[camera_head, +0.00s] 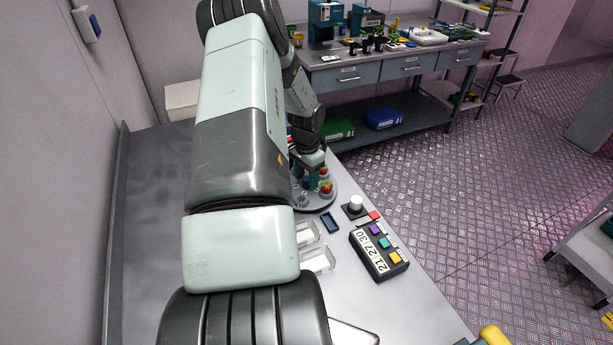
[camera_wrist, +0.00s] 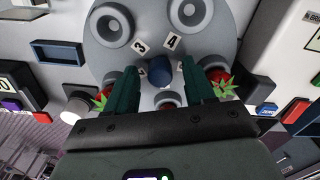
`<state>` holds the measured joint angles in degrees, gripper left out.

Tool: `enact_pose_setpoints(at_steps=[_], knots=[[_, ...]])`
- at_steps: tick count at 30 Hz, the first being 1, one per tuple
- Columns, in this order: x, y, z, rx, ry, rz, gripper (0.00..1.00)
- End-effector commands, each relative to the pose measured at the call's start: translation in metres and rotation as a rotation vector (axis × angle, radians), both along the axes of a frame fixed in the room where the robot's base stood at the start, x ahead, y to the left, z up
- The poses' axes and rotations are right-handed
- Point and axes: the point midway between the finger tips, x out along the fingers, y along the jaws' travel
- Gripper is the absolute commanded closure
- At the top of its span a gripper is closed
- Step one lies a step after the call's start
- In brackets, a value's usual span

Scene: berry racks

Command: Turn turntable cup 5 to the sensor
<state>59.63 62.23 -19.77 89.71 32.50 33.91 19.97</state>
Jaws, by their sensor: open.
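The grey turntable (camera_wrist: 150,38) fills the upper middle of the wrist view; it also shows beside my arm in the head view (camera_head: 322,203). Two empty ring-shaped cups (camera_wrist: 110,25) are near labels 3 and 4. Red berries with green leaves (camera_wrist: 225,88) sit on both sides of my fingers. Another red berry is partly hidden below the blue central knob (camera_wrist: 160,71). My gripper (camera_wrist: 168,76) is open, its two dark green fingers on either side of the knob; contact cannot be told. No label 5 can be read. I cannot tell which device is the sensor.
A black box (camera_head: 378,252) with coloured buttons and number displays stands on the table. A white knob (camera_head: 355,203), a red button (camera_head: 374,215) and a small dark blue tray (camera_head: 331,222) are near the turntable. Clear trays (camera_head: 318,260) lie in front. My arm hides much of the table.

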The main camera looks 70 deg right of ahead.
Motion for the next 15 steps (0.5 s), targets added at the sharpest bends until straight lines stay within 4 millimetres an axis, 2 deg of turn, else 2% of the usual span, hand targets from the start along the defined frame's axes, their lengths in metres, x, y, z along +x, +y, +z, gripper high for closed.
enact_pose_setpoints(at_steps=[5, 15], knots=[[0.001, -0.001, 0.019, -0.003, -0.002, 0.001, 0.46], [0.001, 0.0, 0.085, -0.003, -0.001, 0.001, 0.46]])
